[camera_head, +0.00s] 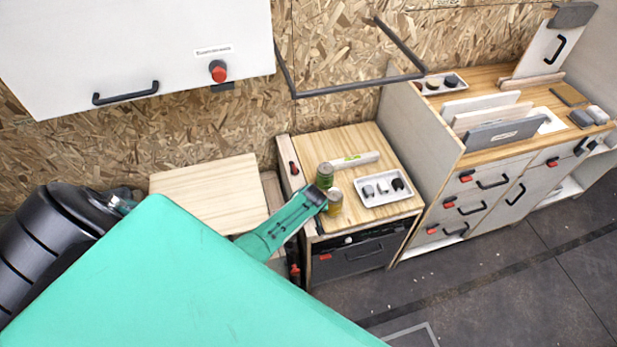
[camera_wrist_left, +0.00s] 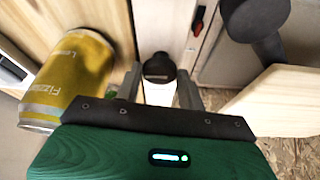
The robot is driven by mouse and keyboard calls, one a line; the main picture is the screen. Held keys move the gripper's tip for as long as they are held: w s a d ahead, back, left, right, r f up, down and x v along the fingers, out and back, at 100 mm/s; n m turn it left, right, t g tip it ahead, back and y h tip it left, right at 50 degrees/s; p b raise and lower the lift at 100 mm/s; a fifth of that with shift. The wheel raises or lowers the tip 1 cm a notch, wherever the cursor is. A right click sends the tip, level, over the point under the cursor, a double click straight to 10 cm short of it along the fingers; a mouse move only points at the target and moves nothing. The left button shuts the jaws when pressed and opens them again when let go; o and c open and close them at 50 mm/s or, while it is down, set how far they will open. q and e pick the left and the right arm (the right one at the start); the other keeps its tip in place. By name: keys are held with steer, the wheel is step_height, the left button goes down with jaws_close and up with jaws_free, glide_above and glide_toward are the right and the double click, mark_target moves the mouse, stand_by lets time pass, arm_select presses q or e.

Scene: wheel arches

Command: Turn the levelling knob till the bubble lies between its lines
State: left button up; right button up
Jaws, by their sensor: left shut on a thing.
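My left gripper (camera_head: 316,196) reaches the front left edge of the small wooden-topped cabinet, beside the cans. In the left wrist view its fingers (camera_wrist_left: 161,88) are shut on a white upright piece with a dark end (camera_wrist_left: 159,70). I cannot tell whether this is the levelling knob. My right gripper is in neither view.
A white tray (camera_head: 373,203) of small parts lies to the right. A wooden board (camera_head: 205,185) is on the left. A black rail hangs above.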

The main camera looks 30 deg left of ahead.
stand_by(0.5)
arm_select(q)
steer(key=o, duration=1)
steer(key=shift+v, duration=0.8)
steer(key=b+v, duration=0.1)
steer(key=v, duration=1.1)
steer(key=shift+r, duration=0.1)
steer(key=shift+s+d, duration=0.1)
